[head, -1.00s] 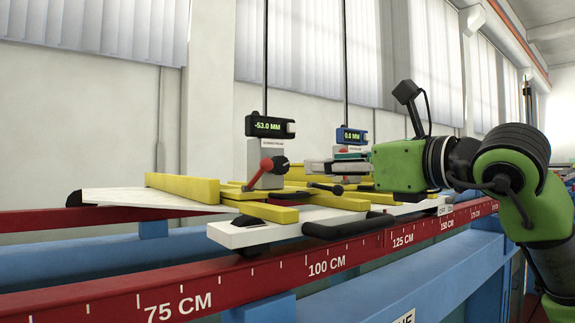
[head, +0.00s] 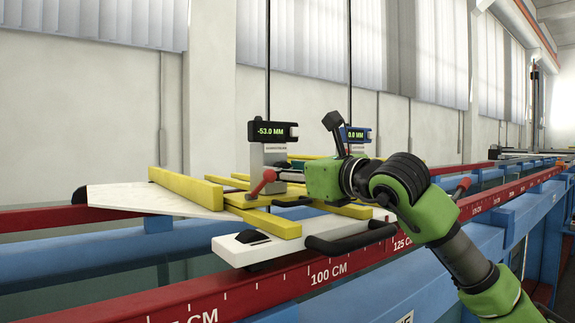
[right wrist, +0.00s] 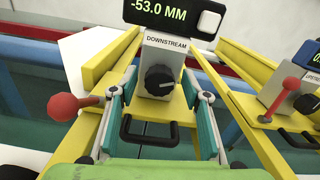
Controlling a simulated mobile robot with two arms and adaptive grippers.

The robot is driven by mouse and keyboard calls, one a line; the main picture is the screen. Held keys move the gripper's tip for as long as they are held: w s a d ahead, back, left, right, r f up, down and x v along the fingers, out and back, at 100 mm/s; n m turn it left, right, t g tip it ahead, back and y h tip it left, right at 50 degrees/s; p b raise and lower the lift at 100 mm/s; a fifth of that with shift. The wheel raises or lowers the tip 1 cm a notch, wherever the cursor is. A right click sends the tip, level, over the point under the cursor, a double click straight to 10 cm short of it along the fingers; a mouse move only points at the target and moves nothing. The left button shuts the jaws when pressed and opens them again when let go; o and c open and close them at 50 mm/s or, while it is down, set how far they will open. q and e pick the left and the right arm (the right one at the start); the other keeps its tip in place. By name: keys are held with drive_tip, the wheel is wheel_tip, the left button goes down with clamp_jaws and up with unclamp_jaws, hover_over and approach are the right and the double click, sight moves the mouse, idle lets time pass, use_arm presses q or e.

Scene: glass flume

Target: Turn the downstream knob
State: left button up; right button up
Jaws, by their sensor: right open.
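The downstream knob (right wrist: 159,80) is a black round knob with a white mark on the grey block (right wrist: 164,52) labelled DOWNSTREAM. The display (right wrist: 178,14) above it reads -53.0 MM; it also shows in the head view (head: 273,132). A red-balled lever (right wrist: 66,106) sticks out to the left of the block. My right gripper (right wrist: 166,94) is open, with one finger on each side of the knob in the right wrist view; I cannot tell whether they touch it. In the head view my green right gripper hides the knob. My left gripper is not in view.
A second display (head: 356,134) stands behind my right gripper, and its upstream unit with a red lever (right wrist: 292,83) is at right in the wrist view. Yellow bars (head: 185,187) and a black handle (right wrist: 150,132) lie around the block. A red scale rail (head: 300,279) runs along the front.

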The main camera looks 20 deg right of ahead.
drive_tip(key=c, duration=1.1)
drive_tip(key=shift+n+b, duration=0.4)
drive_tip(key=shift+b, duration=0.25)
drive_tip(key=o, duration=1.1)
drive_tip(key=v, duration=1.2)
